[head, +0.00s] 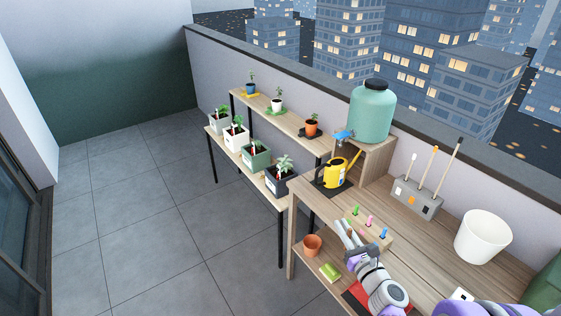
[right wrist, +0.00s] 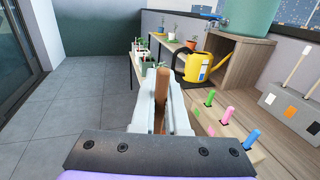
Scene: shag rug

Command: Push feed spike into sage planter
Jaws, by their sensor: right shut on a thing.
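My right gripper (head: 346,233) is shut on a brown feed spike (right wrist: 161,86), which stands between its fingers in the right wrist view. The gripper is above the near bench's left part, beside the wooden spike block (head: 377,243). The sage planter (head: 260,160) holds a leafy plant and stands on the lower shelf of the plant stand, between a white planter (head: 237,142) and a dark planter (head: 272,184). The gripper is well apart from it, to the near right. The spike's lower end is hidden by the gripper. My left gripper is not in view.
Green, pink and blue spikes stand in the block. A terracotta pot (head: 312,245) sits lower. The tiled floor at left is clear.

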